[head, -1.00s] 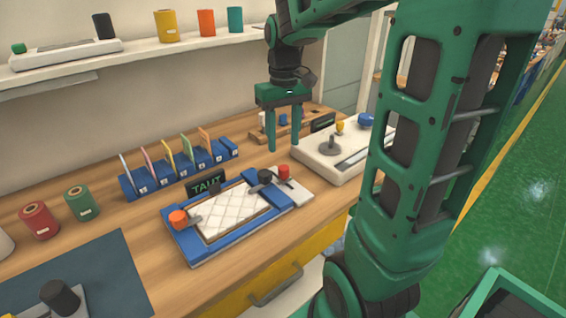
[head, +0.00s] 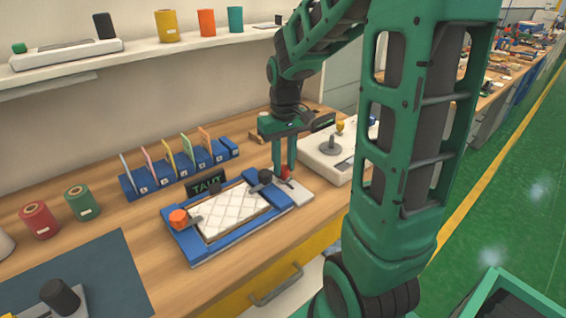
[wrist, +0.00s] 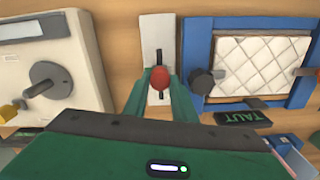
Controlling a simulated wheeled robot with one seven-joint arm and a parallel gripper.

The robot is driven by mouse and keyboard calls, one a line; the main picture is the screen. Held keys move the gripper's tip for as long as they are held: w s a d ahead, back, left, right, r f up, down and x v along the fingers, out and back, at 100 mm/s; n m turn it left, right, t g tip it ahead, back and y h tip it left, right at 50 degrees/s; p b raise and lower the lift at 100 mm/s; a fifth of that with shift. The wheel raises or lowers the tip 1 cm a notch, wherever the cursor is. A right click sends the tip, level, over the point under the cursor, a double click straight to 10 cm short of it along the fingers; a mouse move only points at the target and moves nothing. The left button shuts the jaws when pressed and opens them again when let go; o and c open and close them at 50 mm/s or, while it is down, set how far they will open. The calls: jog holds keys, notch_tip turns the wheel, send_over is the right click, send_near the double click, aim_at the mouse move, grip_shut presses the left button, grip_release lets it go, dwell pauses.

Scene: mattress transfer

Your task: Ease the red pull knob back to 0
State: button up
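The red pull knob (wrist: 160,77) sits on a pale slotted plate (wrist: 155,38) at the right of the blue frame, and it also shows in the head view (head: 285,172). My gripper (head: 284,173) points down over it. In the wrist view my fingers (wrist: 160,80) stand on either side of the knob, close against it, and look shut on it. The blue frame (head: 190,250) holds a white quilted pad (head: 232,212), with an orange knob (head: 178,217) and a black knob (head: 265,176) at its ends. A dark sign behind it reads TAUT (head: 207,184).
A white box with a grey lever (head: 333,146) stands to the right of the plate. A blue rack of coloured cards (head: 180,172) stands behind the frame. Red and green spools (head: 82,203) are at the left. A shelf (head: 130,57) runs along the wall above.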

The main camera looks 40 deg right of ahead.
grip_shut()
jog(key=shift+w+a+r, duration=0.1)
jog(key=shift+w+a, duration=0.05)
jog(key=shift+w, duration=2.8)
jog(key=o, duration=0.7)
grip_release()
jog(key=shift+w, duration=0.1)
jog(key=shift+c, duration=0.2)
jog(key=shift+r, duration=0.1)
notch_tip(320, 180, up, 10)
jog(key=shift+r, duration=0.25)
